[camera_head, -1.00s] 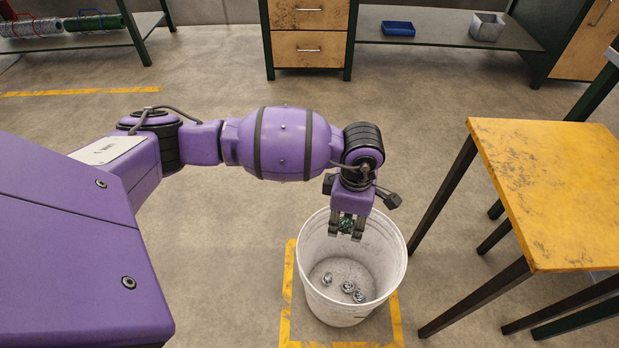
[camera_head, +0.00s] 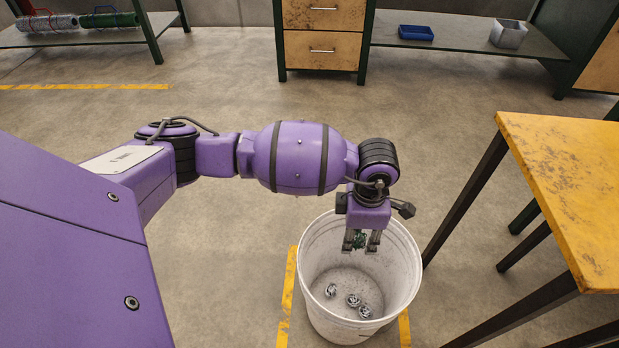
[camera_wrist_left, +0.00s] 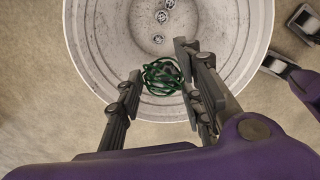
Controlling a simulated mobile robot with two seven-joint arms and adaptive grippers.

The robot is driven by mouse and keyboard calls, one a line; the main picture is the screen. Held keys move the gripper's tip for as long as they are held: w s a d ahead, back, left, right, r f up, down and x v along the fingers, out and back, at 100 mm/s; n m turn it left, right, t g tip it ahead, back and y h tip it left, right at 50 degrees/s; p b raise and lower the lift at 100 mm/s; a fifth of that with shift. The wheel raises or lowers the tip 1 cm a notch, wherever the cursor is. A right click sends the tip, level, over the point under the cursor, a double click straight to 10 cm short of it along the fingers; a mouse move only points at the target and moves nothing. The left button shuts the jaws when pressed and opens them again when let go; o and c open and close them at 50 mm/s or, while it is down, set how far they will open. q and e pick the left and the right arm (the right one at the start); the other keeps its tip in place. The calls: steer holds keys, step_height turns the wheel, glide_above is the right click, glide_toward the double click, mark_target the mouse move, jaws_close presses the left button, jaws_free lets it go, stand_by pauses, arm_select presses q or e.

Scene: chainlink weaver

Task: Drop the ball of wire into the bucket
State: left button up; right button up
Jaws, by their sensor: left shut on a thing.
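The ball of wire (camera_head: 360,240) is a small green tangle. My left gripper (camera_head: 361,242) points down over the far part of the white bucket (camera_head: 330,317) and is shut on the ball. In the left wrist view the ball (camera_wrist_left: 162,76) sits between the two dark fingers, with the bucket's rim and inside behind it. The bucket (camera_wrist_left: 95,55) is upright on the floor, and several small silvery balls (camera_head: 353,300) lie on its bottom.
A yellow-topped table (camera_head: 565,185) stands close to the right of the bucket. Yellow floor tape (camera_head: 288,290) marks the bucket's spot. A drawer cabinet (camera_head: 322,45) and a low shelf with a blue tray (camera_head: 415,32) stand at the back. The floor between is clear.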

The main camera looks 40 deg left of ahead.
mark_target(360, 234)
arm_select(q)
steer(key=shift+w+r, duration=0.1)
steer(key=shift+w, duration=0.05)
steer(key=o, duration=1.2)
steer(key=shift+o, duration=0.2)
steer(key=shift+r, duration=0.15)
step_height(360, 234, up, 12)
steer(key=shift+d, duration=0.1)
